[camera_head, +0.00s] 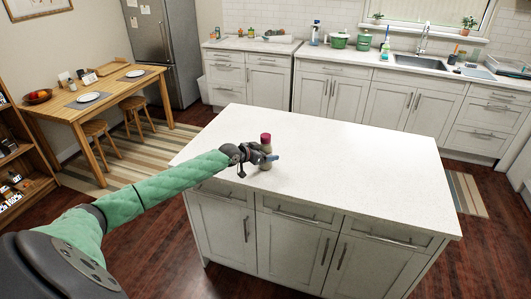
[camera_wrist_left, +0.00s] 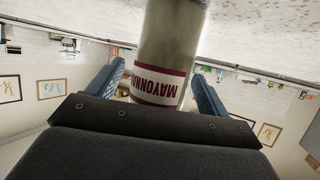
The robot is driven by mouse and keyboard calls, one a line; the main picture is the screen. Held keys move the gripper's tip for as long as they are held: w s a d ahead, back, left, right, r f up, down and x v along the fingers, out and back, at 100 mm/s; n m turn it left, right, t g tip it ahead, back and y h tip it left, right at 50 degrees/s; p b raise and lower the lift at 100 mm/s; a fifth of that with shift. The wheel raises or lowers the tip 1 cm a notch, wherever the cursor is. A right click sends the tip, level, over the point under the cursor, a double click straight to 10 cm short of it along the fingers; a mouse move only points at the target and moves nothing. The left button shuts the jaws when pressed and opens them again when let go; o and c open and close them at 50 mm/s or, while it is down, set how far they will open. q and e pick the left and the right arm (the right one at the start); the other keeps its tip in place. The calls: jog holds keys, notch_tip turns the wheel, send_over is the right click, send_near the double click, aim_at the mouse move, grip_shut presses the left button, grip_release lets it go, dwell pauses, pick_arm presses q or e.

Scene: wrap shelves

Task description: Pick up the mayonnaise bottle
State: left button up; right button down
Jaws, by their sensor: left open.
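The mayonnaise bottle (camera_head: 266,139) stands upright on the white island top (camera_head: 340,160), near its front left edge. It has a dark red cap and a pale body. In the left wrist view the bottle (camera_wrist_left: 170,45) appears upside down, with a dark red and white label reading MAYONN. My left gripper (camera_head: 268,158) is at the bottle. Its two blue fingers (camera_wrist_left: 160,85) are open, one on each side of the bottle, with a visible gap on the left side. The bottle's lower body is partly hidden by the gripper in the head view. My right gripper is not seen.
The rest of the island top is bare. A wooden table (camera_head: 98,92) with plates and stools stands at the left. Counters with a sink (camera_head: 420,63), green pots (camera_head: 339,40) and bottles line the back wall.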

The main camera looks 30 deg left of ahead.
pick_arm(q)
jog(key=c, duration=1.3)
jog(key=shift+c, duration=0.2)
jog(key=shift+r, duration=0.15)
